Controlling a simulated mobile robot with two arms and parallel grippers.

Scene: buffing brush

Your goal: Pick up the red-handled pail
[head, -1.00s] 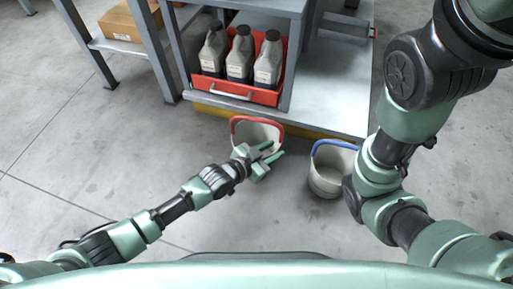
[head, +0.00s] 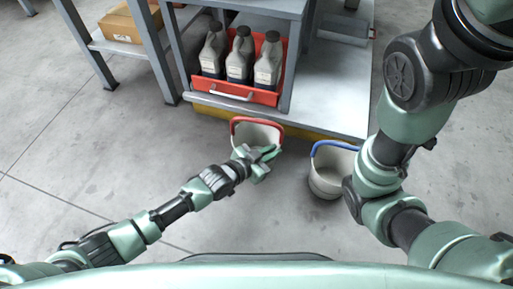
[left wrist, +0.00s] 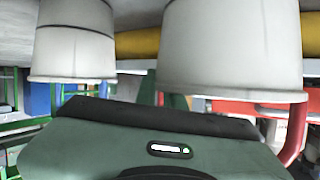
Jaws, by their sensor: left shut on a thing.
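The red-handled pail (head: 258,133), off-white with a red handle, stands on the floor in front of the shelf unit. My left gripper (head: 264,154) is shut on its near side, and the fingers hide part of the pail. The left wrist view looks upside down; there the pail's pale wall (left wrist: 232,50) fills the upper right, with the red handle below it. A similar pail with a blue handle (head: 327,178) stands to the right, partly behind my right arm; it also shows in the left wrist view (left wrist: 72,52). My right gripper is out of view.
A red tray (head: 235,91) with dark-capped jugs sits on the low shelf (head: 325,112) just behind the pails. A cardboard box (head: 128,20) is on a shelf at upper left. The floor to the left is clear.

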